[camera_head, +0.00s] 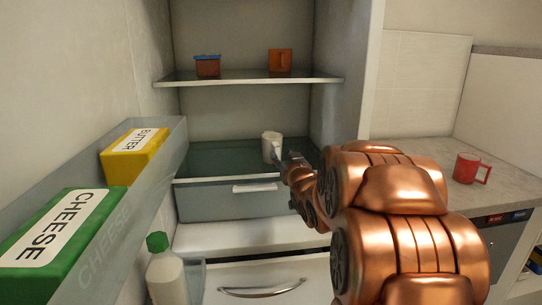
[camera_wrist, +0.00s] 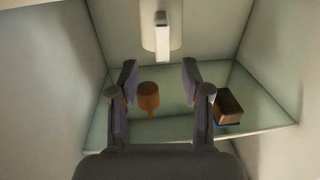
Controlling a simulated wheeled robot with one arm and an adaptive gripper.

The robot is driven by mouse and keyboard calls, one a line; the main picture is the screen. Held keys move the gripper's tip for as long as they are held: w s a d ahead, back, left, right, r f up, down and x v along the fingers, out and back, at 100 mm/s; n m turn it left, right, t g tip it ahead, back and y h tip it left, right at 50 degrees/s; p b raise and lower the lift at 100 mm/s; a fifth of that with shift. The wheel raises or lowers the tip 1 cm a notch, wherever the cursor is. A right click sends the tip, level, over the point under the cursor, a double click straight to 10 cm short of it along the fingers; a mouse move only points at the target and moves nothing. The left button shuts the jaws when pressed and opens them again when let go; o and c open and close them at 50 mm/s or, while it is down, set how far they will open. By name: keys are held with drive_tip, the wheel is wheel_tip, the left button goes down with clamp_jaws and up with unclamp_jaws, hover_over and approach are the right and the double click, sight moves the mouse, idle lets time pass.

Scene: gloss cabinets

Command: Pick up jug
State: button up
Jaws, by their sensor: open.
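The white jug (camera_head: 271,147) stands upright on the glass shelf above the fridge drawer. In the wrist view the jug (camera_wrist: 148,30) is at the top centre, with its handle facing the camera. My gripper (camera_head: 283,161) is just in front of the jug, at its lower right in the head view. In the wrist view my gripper (camera_wrist: 158,72) has its two fingers spread wide with nothing between them. The jug appears beyond the fingertips. Part of the jug is hidden by my gripper in the head view.
The upper shelf (camera_head: 240,78) holds a blue-topped brown box (camera_head: 207,66) and an orange mug (camera_head: 280,60). The open door at left holds butter (camera_head: 133,155), cheese (camera_head: 58,240) and a green-capped bottle (camera_head: 167,272). A red mug (camera_head: 468,168) stands on the right counter.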

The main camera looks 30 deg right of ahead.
sight(278, 149)
drive_tip(key=shift+p+x, duration=0.5)
drive_tip(key=shift+x, duration=3.3)
drive_tip(key=shift+w+a+r, duration=0.1)
drive_tip(key=shift+a+r, duration=0.05)
clamp_jaws()
